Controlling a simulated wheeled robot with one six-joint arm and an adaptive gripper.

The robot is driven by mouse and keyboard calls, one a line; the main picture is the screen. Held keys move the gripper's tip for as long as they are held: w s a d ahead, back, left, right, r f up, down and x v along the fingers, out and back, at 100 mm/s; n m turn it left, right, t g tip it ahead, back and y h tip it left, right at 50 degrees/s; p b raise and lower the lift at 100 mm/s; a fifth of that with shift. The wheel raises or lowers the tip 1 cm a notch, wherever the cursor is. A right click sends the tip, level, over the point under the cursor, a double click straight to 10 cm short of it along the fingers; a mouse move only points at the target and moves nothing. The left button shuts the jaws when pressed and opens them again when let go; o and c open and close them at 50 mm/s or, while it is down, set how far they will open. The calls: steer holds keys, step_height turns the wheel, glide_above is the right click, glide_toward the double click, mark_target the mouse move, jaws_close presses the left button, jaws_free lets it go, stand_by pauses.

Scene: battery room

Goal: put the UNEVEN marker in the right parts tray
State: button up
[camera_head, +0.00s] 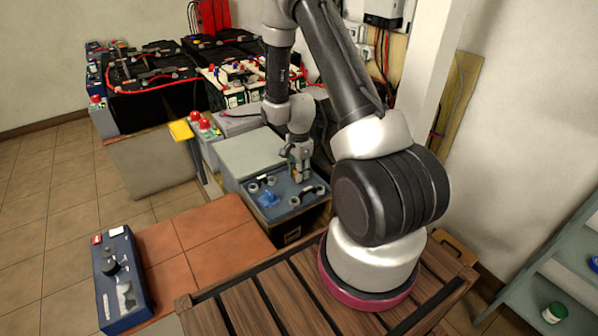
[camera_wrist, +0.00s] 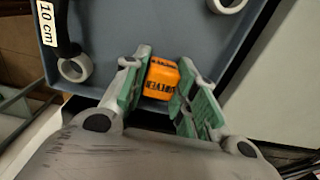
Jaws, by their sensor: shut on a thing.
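The UNEVEN marker (camera_wrist: 161,79) is a small orange block with dark lettering, held between the green-padded fingers of my gripper (camera_wrist: 159,92) in the wrist view. In the head view my gripper (camera_head: 298,172) points down over the back part of a blue-grey parts tray (camera_head: 258,211). That tray also fills the background of the wrist view (camera_wrist: 118,45). I cannot tell whether the marker touches the tray floor.
A long blue unit (camera_head: 121,283) with a dark knob lies at the lower left. A grey box (camera_head: 250,153) stands behind the tray. Batteries with red cables (camera_head: 150,72) fill the back. A wooden slatted surface (camera_head: 250,305) is in front.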

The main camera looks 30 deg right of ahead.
steer(key=shift+f, duration=0.1)
steer(key=o, duration=0.8)
steer(key=shift+o, duration=0.2)
steer(key=s+a+r+n+t, duration=0.1)
steer(key=s+r+n, duration=0.2)
steer(key=r, duration=1.1)
steer(key=s+a+r+n, duration=0.2)
steer(key=r+n, duration=0.1)
steer(key=r, duration=1.1)
steer(key=s+a+r+n+t, duration=0.1)
steer(key=s+r+n, duration=0.4)
steer(key=s, duration=0.4)
steer(key=s+a+r+n+t, duration=0.2)
steer(key=s+r+n, duration=0.4)
steer(key=s, duration=0.4)
steer(key=shift+s+r+n, duration=0.2)
steer(key=shift+r+n, duration=0.1)
steer(key=shift+r, duration=0.45)
